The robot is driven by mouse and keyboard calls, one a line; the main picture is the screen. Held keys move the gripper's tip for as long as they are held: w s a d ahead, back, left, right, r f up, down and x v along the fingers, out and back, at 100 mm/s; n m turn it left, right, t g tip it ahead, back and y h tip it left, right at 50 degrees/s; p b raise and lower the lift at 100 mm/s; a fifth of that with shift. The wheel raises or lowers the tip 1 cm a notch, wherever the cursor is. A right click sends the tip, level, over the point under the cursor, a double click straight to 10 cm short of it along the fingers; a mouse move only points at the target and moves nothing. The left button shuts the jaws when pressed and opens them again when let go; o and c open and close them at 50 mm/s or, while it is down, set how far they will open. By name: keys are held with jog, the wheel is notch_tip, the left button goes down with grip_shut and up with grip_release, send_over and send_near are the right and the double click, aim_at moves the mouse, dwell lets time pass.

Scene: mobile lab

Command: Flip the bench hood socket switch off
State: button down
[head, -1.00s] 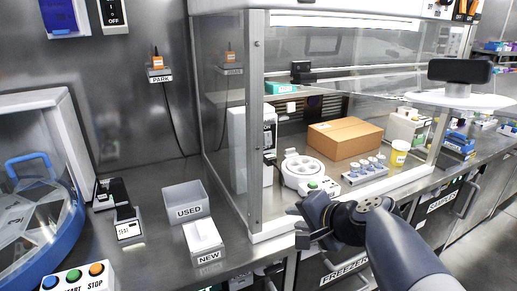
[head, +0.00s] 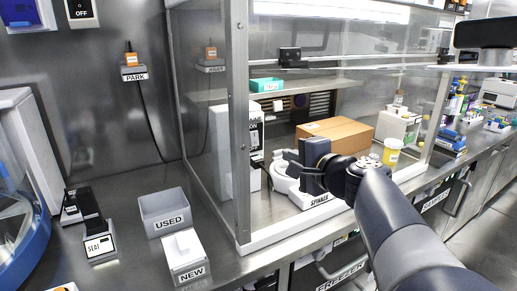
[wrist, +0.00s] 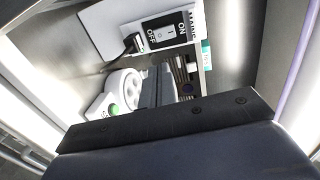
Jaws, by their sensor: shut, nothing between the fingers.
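The bench hood socket (head: 222,150) is a white box standing inside the glass hood, with a dark label panel on its right face. In the wrist view the socket (wrist: 118,24) shows a black plate marked ON, OFF and MAINS, holding a light rocker switch (wrist: 167,33). I cannot tell which way the rocker is tipped. A black plug (wrist: 133,43) sits beside the plate. My gripper (head: 279,165) is shut and empty, in the hood's front opening, to the right of the socket and apart from it. Its fingers also show in the wrist view (wrist: 155,88).
The white spinner (head: 318,201) is just below and partly behind my gripper. A cardboard box (head: 350,133) and a yellow cup (head: 392,152) stand to the right. The hood's metal corner post (head: 240,140) is left of the opening. USED (head: 162,212) and NEW (head: 184,256) bins stand outside.

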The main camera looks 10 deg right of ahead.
aim_at(256, 142)
jog(key=x, duration=1.3)
jog(key=shift+w+a+f, duration=0.1)
jog(key=shift+w+a, duration=0.05)
jog(key=shift+w, duration=0.2)
jog(key=shift+f, duration=0.1)
jog(key=shift+w+f+b, duration=0.1)
jog(key=shift+f+b, duration=0.2)
jog(key=shift+b, duration=0.95)
jog(key=shift+t+b, duration=0.4)
jog(key=shift+b, duration=0.7)
jog(key=b, duration=0.4)
jog(key=t+b, duration=0.1)
jog(key=b, duration=0.3)
jog(key=shift+w+a+f+t+y, duration=0.1)
jog(key=shift+w+f+t+y, duration=0.05)
jog(key=shift+t+y, duration=0.2)
jog(key=shift+r, duration=0.35)
